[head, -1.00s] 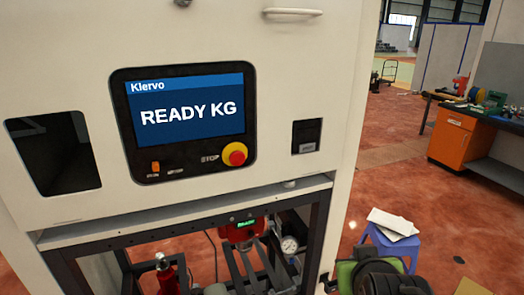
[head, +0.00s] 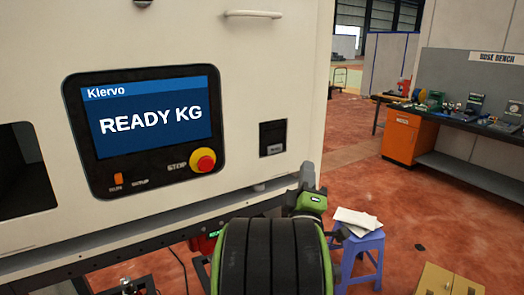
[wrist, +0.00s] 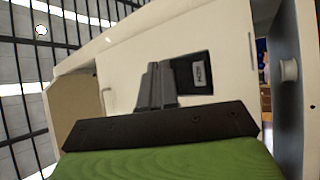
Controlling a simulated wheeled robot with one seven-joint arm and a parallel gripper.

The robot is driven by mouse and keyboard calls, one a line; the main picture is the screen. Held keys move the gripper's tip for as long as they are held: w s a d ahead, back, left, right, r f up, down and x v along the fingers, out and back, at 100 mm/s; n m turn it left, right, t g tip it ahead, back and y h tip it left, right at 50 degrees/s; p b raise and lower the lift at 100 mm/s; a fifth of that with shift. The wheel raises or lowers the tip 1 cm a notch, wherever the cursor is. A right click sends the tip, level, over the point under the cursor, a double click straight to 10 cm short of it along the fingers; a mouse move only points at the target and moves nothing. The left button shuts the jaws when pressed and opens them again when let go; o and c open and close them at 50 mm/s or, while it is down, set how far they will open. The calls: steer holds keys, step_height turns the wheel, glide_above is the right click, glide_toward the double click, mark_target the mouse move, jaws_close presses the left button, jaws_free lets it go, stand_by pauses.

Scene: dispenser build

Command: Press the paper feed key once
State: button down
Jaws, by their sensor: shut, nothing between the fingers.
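The dispenser is a cream cabinet (head: 290,60). A black printer panel (head: 272,132) is set in its front, right of the screen. A small grey key (head: 276,150) with small, hard-to-read lettering sits at the panel's lower part. In the wrist view the same key (wrist: 190,72) shows just right of my fingertips. My gripper (head: 307,172) is shut and empty, with its grey fingers pointing up, below and right of the panel in the head view. In the wrist view my gripper (wrist: 153,78) shows in front of the cabinet face, apart from the key as far as I can tell.
The screen (head: 155,118) reads "READY KG". A red stop button (head: 203,161) and an orange switch (head: 118,180) sit below it. A handle (head: 253,15) sticks out above. A blue stool (head: 362,262) with papers and a workbench (head: 470,130) stand at the right.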

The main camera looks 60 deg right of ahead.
steer(key=b, duration=0.2)
glide_toward(281, 144)
steer(key=shift+s+r+x, duration=0.1)
steer(key=shift+s+x, duration=0.15)
steer(key=shift+x, duration=0.95)
steer(key=shift+s+r+x, duration=0.1)
steer(key=shift+s+x, duration=0.1)
steer(key=shift+x, duration=0.95)
steer(key=shift+d, duration=0.15)
steer(key=shift+w+d, duration=0.15)
steer(key=shift+w, duration=0.2)
steer(key=shift+w+d+r, duration=0.1)
steer(key=shift+w+d, duration=0.1)
steer(key=shift+w, duration=0.15)
stand_by(0.4)
steer(key=shift+s+a, duration=0.4)
steer(key=shift+s, duration=0.3)
steer(key=s, duration=0.1)
steer(key=s+a, duration=0.1)
steer(key=s, duration=0.1)
steer(key=s+a+p, duration=0.1)
steer(key=shift+s+a, duration=0.15)
steer(key=shift+s, duration=0.1)
